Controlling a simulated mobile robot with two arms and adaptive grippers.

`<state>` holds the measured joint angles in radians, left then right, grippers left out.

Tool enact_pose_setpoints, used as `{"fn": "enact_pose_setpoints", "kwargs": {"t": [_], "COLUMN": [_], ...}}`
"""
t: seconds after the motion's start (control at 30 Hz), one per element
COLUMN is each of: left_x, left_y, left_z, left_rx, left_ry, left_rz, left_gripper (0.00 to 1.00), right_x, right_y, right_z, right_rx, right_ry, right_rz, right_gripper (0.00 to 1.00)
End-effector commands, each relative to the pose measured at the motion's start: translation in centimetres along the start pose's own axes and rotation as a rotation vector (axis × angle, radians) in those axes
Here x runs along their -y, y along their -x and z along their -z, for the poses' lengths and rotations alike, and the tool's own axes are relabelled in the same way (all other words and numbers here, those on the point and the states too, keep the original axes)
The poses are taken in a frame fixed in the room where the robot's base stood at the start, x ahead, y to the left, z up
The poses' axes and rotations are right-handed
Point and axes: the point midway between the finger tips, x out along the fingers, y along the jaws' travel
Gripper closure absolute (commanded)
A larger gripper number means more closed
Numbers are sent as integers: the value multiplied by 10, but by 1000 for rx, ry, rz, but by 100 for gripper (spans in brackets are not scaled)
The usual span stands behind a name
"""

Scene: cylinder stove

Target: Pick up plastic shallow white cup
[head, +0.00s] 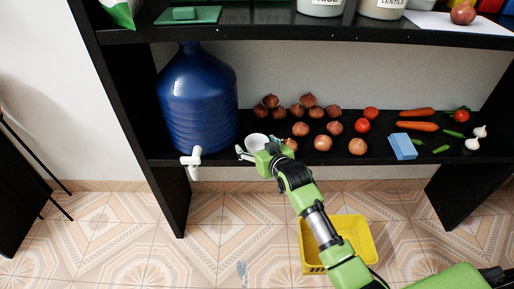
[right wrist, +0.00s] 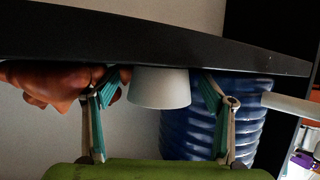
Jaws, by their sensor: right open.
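The shallow white cup (head: 256,141) stands on the black lower shelf, just right of the big blue bottle, in the head view. My right gripper (head: 259,150) is open at the cup, its fingers reaching to either side. In the right wrist view, which looks upside down, the white cup (right wrist: 159,88) shows between the two spread fingers of my right gripper (right wrist: 161,90). A gap shows on each side, wider on the right. The gripper partly covers the cup's near side in the head view. My left gripper is not in view.
The blue bottle (head: 198,100) with a white tap (head: 191,157) stands left of the cup. Onions (head: 323,143), tomatoes, carrots (head: 416,126) and a blue sponge (head: 403,146) lie to the right. The upper shelf (head: 260,33) hangs above. A yellow basket (head: 363,232) is on the floor.

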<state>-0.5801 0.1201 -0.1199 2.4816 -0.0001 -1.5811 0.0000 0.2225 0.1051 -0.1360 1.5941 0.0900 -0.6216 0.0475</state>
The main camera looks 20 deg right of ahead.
Motion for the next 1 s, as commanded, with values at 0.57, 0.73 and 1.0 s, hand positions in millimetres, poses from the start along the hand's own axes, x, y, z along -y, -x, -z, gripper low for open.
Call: {"fn": "enact_pose_setpoints", "kwargs": {"t": [0.57,0.73,1.0], "left_x": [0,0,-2], "left_y": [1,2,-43], "left_z": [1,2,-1], "left_rx": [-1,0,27], "left_ry": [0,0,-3], "left_rz": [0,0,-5], "left_gripper": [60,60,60], "right_x": [0,0,0], "right_y": [1,8,23], "right_z": [2,19,56], "right_rx": [1,-2,-2], "right_ry": [0,0,0], "right_rz": [0,0,0], "right_gripper": [60,60,60]}}
